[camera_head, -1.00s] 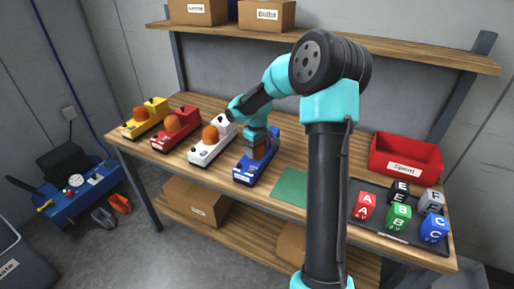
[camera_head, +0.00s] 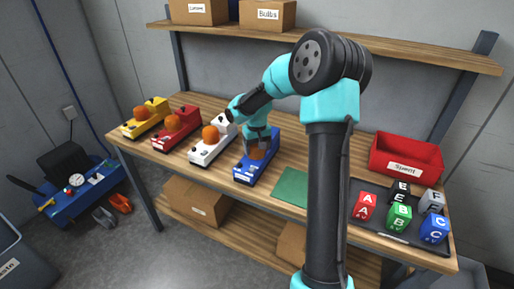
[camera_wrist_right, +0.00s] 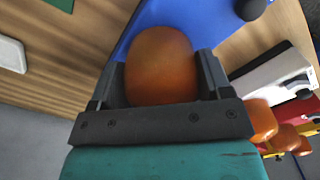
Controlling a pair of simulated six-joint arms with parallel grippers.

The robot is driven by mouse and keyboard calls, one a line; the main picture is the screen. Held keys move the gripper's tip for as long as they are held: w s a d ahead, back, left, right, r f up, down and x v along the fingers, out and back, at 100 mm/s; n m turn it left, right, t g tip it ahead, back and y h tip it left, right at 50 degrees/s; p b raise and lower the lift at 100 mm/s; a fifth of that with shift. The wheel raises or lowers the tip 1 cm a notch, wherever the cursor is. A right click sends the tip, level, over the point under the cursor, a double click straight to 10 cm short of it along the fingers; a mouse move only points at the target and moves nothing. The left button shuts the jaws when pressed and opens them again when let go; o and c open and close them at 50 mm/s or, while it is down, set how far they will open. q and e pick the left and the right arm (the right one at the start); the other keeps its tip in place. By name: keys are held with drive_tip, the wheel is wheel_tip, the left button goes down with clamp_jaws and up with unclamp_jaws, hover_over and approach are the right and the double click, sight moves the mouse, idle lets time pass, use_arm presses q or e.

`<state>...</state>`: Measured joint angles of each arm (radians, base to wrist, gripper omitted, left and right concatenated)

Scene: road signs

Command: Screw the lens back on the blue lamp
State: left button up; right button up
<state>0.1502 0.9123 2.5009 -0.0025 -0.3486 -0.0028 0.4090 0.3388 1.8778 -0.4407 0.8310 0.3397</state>
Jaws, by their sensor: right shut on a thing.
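The blue lamp (camera_head: 246,174) stands on the wooden bench, right of the white lamp. Its orange lens (camera_head: 257,153) is at the lamp's middle, partly hidden by my right gripper (camera_head: 258,142). In the right wrist view the lens (camera_wrist_right: 161,65) sits between the two dark fingers, over the blue body (camera_wrist_right: 187,17). The right gripper (camera_wrist_right: 158,85) is shut on the lens from above. Whether the lens touches its seat is hidden. My left gripper is not in view.
White (camera_head: 207,153), red (camera_head: 174,133) and yellow (camera_head: 143,120) lamps with orange lenses stand to the left. A green mat (camera_head: 291,187) lies to the right, then a dark tray (camera_head: 385,232) of lettered blocks and a red bin (camera_head: 405,158). A shelf (camera_head: 330,42) runs above.

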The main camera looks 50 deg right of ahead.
drive_tip(key=o, duration=1)
drive_tip(key=shift+c, duration=0.2)
drive_tip(key=shift+r, duration=0.1)
wheel_tip(320, 180, up, 17)
drive_tip(key=shift+r, duration=0.15)
